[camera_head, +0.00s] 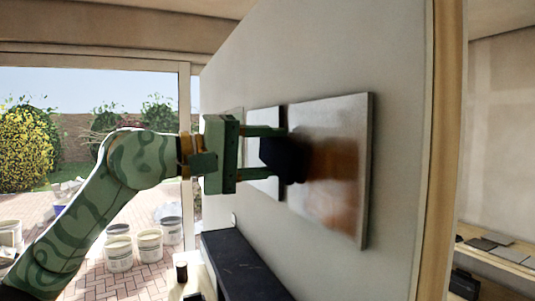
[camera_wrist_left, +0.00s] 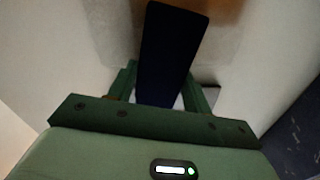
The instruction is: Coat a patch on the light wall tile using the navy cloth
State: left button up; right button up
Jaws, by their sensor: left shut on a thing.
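The navy cloth (camera_head: 284,158) is a dark block-like pad held between the fingers of my left gripper (camera_head: 278,152). The gripper is shut on it. In the wrist view the cloth (camera_wrist_left: 168,50) stands out ahead of the fingers (camera_wrist_left: 163,90). In the head view the cloth overlaps the left part of a large glossy tile (camera_head: 335,125), grey-white at the top with a brown sheen below. A dark blur on that tile borders the cloth; I cannot tell whether they touch. A narrower light tile (camera_head: 263,118) is partly hidden behind the gripper. My right gripper is out of view.
The tiles are on a pale wall (camera_head: 350,55) ending at a wooden edge (camera_head: 440,150) on the right. A dark ledge (camera_head: 240,262) runs below. Several white buckets (camera_head: 149,246) stand outside on brick paving. More flat tiles (camera_head: 483,243) lie at far right.

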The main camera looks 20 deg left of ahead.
aim_at(279, 151)
pick_arm(q)
jog(key=shift+r, duration=0.5)
jog(key=shift+s+d+f, duration=0.15)
jog(key=shift+s+d, duration=1.3)
jog(key=shift+d, duration=0.2)
jog(key=shift+s+d+b, duration=0.45)
jog(key=shift+s+d, duration=1.25)
jog(key=shift+d, duration=0.2)
jog(key=shift+s+d+b, duration=0.4)
jog(key=shift+s+d, duration=1.3)
jog(key=shift+d, duration=0.2)
jog(key=shift+r+p, duration=0.8)
jog(key=shift+r, duration=0.5)
jog(key=shift+w+a+f+b, duration=0.15)
jog(key=shift+w+a+b, duration=0.2)
jog(key=shift+w+a, duration=1.8)
jog(key=shift+a, duration=0.3)
jog(key=shift+w+a, duration=1.6)
jog(key=shift+a, duration=0.15)
jog(key=shift+w+a+p, duration=0.3)
jog(key=shift+w+a, duration=0.05)
jog(key=shift+a, duration=0.1)
jog(key=shift+w+a, duration=0.8)
jog(key=shift+a, duration=0.05)
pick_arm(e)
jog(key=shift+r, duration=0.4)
pick_arm(q)
jog(key=shift+s, duration=0.1)
